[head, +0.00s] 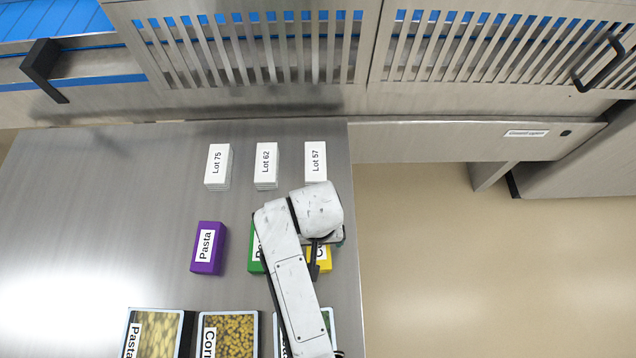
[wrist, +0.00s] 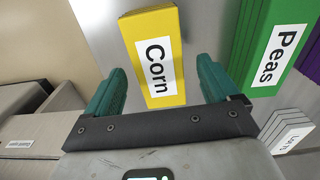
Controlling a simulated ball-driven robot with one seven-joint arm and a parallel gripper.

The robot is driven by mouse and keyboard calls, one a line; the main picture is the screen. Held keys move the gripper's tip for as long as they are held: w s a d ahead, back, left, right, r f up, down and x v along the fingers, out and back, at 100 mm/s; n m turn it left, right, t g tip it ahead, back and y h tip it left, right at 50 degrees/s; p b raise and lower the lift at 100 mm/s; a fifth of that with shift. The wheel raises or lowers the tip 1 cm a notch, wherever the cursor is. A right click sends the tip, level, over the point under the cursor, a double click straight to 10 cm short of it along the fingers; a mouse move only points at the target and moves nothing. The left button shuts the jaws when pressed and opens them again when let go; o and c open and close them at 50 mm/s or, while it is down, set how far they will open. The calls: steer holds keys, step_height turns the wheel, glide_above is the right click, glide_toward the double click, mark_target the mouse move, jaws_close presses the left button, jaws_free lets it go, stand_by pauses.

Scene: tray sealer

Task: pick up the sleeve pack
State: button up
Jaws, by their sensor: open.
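A yellow pack labelled Corn (wrist: 157,25) lies in the wrist view between the two teal fingers of my gripper (wrist: 160,77). The gripper is open, with a gap on each side of the pack. I cannot tell whether the fingertips are above the pack or down beside it. In the head view my arm hides most of the yellow pack (head: 325,266). A green pack labelled Peas (wrist: 265,45) stands to its right in the wrist view; it is partly hidden in the head view (head: 254,262). A purple pack labelled Pasta (head: 207,248) shows fully at left.
White stacks labelled Lot 75 (head: 217,167), Lot 62 (head: 266,165) and Lot 57 (head: 315,160) stand behind the packs. Food trays (head: 198,338) line the front. The steel table (head: 100,220) is bare at left; its right edge is close to the yellow pack.

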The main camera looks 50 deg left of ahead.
steer(key=shift+f, duration=1.45)
steer(key=shift+c, duration=0.2)
steer(key=c, duration=1.1)
steer(key=shift+r, duration=0.1)
steer(key=shift+c, duration=0.2)
